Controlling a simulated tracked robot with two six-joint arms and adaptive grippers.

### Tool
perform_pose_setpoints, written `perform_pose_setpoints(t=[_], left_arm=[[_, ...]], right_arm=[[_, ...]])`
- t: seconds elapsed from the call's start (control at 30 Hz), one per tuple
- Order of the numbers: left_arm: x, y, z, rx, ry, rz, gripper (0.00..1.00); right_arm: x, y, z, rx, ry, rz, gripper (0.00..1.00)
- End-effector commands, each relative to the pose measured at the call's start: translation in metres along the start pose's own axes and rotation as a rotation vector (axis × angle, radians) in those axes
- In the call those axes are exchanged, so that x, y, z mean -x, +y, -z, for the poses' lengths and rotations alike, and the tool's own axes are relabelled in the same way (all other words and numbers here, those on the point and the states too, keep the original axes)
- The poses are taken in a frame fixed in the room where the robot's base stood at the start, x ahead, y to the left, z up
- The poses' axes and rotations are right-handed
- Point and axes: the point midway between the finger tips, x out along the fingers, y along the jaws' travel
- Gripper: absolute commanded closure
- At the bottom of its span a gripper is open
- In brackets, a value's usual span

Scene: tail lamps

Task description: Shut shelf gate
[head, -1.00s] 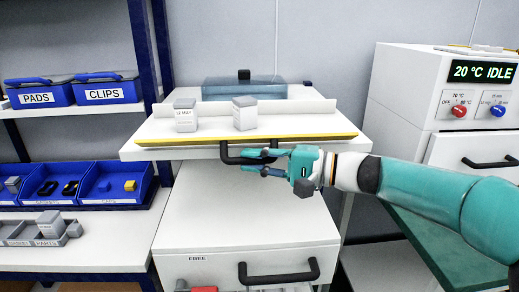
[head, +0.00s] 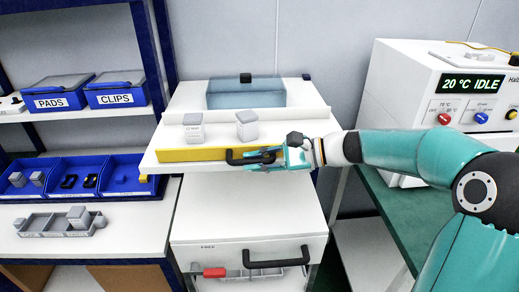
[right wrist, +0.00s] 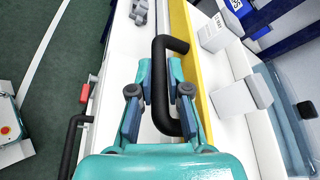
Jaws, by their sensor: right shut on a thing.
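The shelf gate (head: 192,155) is a yellow strip along the front edge of the white shelf (head: 303,126), with a black bar handle (head: 236,158) on its face. The gate and handle also show in the right wrist view (right wrist: 202,75), with the handle (right wrist: 159,100) between my fingers. My right gripper (head: 262,158) is shut on the right part of the handle; its fingers lie on both sides of the bar in the right wrist view (right wrist: 160,92). The gate's exact tilt is hard to tell. My left gripper is not in view.
Two small white-and-grey containers (head: 193,127) (head: 246,126) stand on the shelf behind the gate. A blue clear-sided box (head: 245,92) is at the back. Below is a white drawer with a black handle (head: 277,258). Blue bins stand at left, a white oven (head: 420,85) at right.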

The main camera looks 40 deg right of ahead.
Motion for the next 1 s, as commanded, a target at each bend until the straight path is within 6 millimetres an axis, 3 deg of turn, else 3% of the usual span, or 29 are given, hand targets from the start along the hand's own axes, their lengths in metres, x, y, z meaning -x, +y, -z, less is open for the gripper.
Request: perform_pose_setpoints(t=[0.2,0.63,0.67,0.7,1.0], left_arm=[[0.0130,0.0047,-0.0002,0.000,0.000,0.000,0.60],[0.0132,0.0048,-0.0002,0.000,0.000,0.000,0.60],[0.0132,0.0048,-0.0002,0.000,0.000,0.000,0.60],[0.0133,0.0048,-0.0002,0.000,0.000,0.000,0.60],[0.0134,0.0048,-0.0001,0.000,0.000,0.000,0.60]], right_arm=[[-0.0004,-0.0031,-0.0022,-0.052,-0.003,-0.021,1.00],[-0.0009,-0.0024,-0.0005,-0.061,-0.002,-0.025,1.00],[-0.0009,-0.0024,-0.0005,-0.061,-0.002,-0.025,0.82],[-0.0009,-0.0024,-0.0004,-0.061,-0.002,-0.025,0.76],[0.0002,-0.0029,-0.0002,-0.059,0.001,-0.023,0.73]])
